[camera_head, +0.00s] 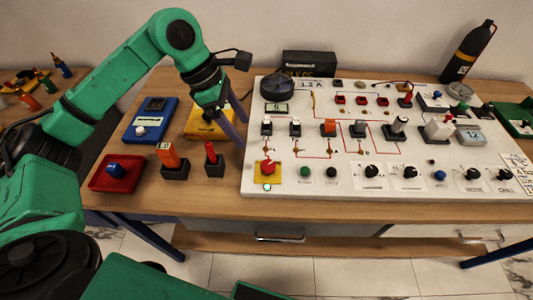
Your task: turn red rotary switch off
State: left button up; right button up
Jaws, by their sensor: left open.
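A red square box with a blue round knob (115,172) sits at the left of the wooden table. A red upright handle in a dark base (211,160) stands to its right, beside an orange handle in a similar base (171,160). A red mushroom button on a yellow plate (267,168) is at the board's front left. I cannot tell for sure which red one is the rotary switch. My left gripper (236,128) is open and empty, pointing down by the board's left edge, above and right of the red handle. It partly hides the yellow box. My right gripper is not in view.
The white board (330,187) holds several switches, black knobs and a round gauge (277,89). A blue box (150,119) and a yellow box (208,124) lie behind the handles. Bare table shows along the front edge.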

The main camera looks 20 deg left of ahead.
aim_at(267, 165)
pick_arm(q)
jog(key=p+x, duration=0.1)
jog(key=x, duration=0.3)
jog(key=p+x, duration=0.1)
jog(key=x, duration=0.3)
jog(key=p+x, duration=0.1)
jog(key=x, duration=0.4)
jog(key=shift+s+d+r, duration=0.1)
jog(key=shift+d, duration=0.2)
jog(key=shift+d+f, duration=0.15)
jog(key=shift+f, duration=0.2)
grip_shut()
